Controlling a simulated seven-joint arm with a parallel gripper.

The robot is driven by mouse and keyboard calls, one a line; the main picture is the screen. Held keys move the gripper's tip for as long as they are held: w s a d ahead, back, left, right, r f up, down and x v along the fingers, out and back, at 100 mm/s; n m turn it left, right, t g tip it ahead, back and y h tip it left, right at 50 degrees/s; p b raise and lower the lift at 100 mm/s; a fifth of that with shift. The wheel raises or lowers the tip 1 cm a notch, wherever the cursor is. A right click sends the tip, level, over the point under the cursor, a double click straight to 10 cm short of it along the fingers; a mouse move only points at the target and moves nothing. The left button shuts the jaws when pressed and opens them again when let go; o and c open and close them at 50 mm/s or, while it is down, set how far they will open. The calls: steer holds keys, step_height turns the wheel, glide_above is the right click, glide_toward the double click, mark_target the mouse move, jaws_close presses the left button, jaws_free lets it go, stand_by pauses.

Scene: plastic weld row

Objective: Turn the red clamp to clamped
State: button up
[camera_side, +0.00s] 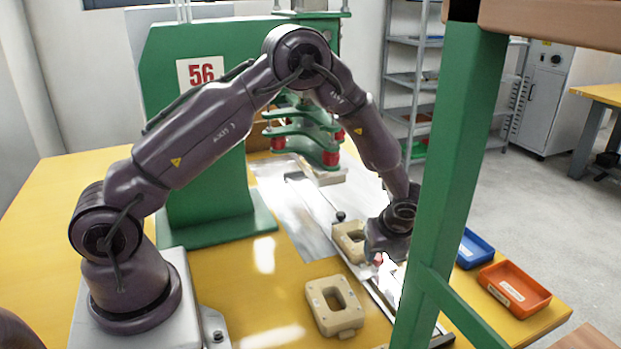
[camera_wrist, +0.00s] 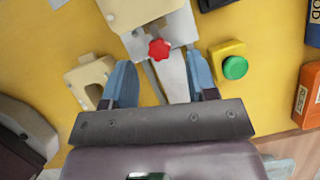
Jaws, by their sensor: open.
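The red clamp shows as a small star-shaped red knob (camera_wrist: 159,49) on a pale metal plate in the wrist view. It lies just beyond and between the two blue fingers of my gripper (camera_wrist: 160,72), which are open with nothing between their tips. In the side view a bit of the red knob (camera_side: 378,259) shows just under my wrist. The fingers are hard to make out there, and the green post covers part of that area. A cream block (camera_wrist: 138,10) sits directly beyond the knob; it also shows on the rail in the side view (camera_side: 347,238).
A second cream block (camera_side: 322,314) lies on the yellow table, left of my fingers in the wrist view (camera_wrist: 82,76). A yellow box with a green button (camera_wrist: 235,67) stands close right of them. Blue (camera_side: 472,248) and orange (camera_side: 515,290) trays lie right. A green post (camera_side: 445,190) stands in front.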

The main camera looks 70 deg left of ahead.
steer(key=w+v, duration=0.1)
steer(key=v, duration=1)
steer(key=s+r+n+h, duration=0.1)
steer(key=s+r+n, duration=0.5)
steer(key=s+n, duration=0.2)
steer(key=s+r+n+h, duration=0.2)
steer(key=s+r+n, duration=0.4)
steer(key=s+n, duration=0.3)
steer(key=shift+s+n+t, duration=0.3)
steer(key=shift+s, duration=0.2)
steer(key=shift+d, duration=0.15)
steer(key=s+r+n+t+h, duration=0.1)
steer(key=s+r+n+t, duration=0.1)
steer(key=s+r+t, duration=0.2)
steer(key=s+r, duration=0.2)
steer(key=s, duration=0.1)
steer(key=shift+n, duration=0.4)
steer(key=shift+s, duration=0.1)
